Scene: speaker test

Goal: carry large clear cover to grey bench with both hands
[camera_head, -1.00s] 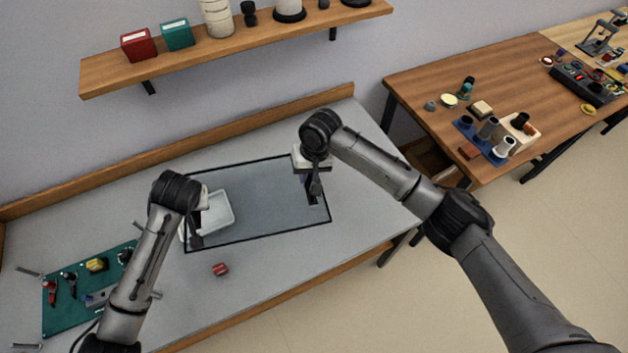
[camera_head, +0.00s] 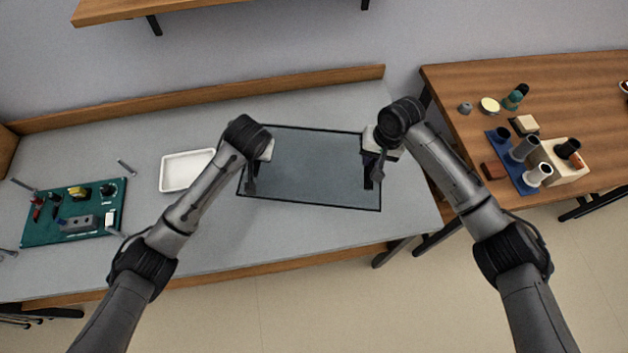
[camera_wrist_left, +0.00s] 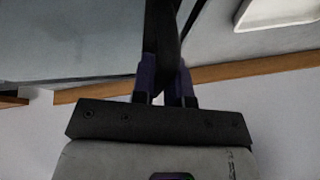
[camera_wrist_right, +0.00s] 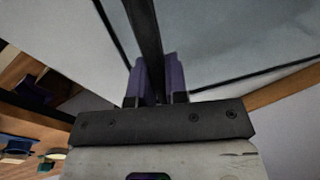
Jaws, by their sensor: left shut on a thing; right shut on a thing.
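The large clear cover (camera_head: 315,165) is a see-through sheet with a thin dark rim, held over the grey bench (camera_head: 285,240) in the head view. I cannot tell how high it is above the bench. My left gripper (camera_head: 250,185) is shut on a dark part at the cover's left end; its fingers (camera_wrist_left: 167,85) also show in the left wrist view. My right gripper (camera_head: 372,175) is shut on a dark part at the cover's right end; its fingers (camera_wrist_right: 159,85) also show in the right wrist view. The fingertips are partly hidden in the head view.
A wooden table (camera_head: 580,95) with a blue holder (camera_head: 508,165) stands to the right, across a gap. A shelf (camera_head: 105,9) hangs above.

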